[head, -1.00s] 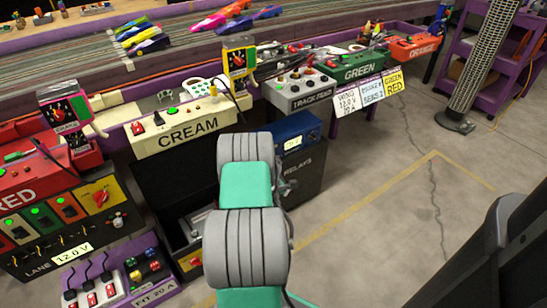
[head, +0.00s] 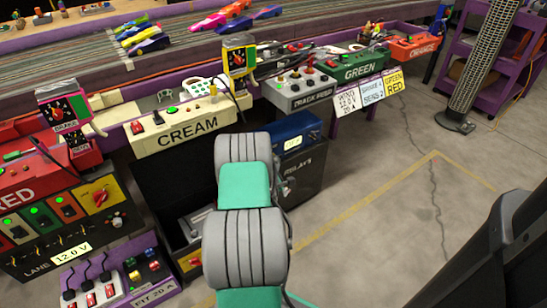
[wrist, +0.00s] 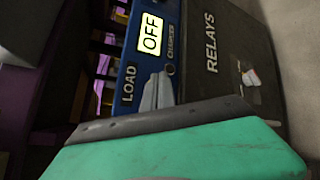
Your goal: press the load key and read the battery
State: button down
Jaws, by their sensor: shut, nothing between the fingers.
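The blue battery tester (head: 308,127) stands on top of the black relays box (head: 305,172), below the track edge. In the wrist view the blue panel (wrist: 127,88) carries a lit display (wrist: 151,33) reading OFF. The word LOAD (wrist: 128,84) is printed beside it. My gripper (wrist: 158,82) is shut and empty, its grey fingertips in front of the panel beside the LOAD label. No load key is visible; the fingers may hide it, and I cannot tell whether they touch the panel. In the head view my arm mostly hides the gripper.
The cream station (head: 185,130) and track feed box (head: 300,92) stand close above the tester. The red lane panel (head: 50,205) is at left. Open concrete floor (head: 375,200) lies to the right. A purple cart (head: 488,75) stands at far right.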

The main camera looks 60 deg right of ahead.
jog(key=shift+w+d, duration=0.15)
jog(key=shift+w, duration=0.1)
dwell(0.3)
jog(key=shift+s+a+p, duration=0.4)
jog(key=shift+s, duration=0.4)
jog(key=s+p, duration=0.1)
jog(key=s+a+p, duration=0.1)
jog(key=s, duration=0.1)
jog(key=s+a+p, duration=0.1)
jog(key=shift+s+a, duration=0.15)
jog(key=shift+s, duration=0.05)
dwell(0.7)
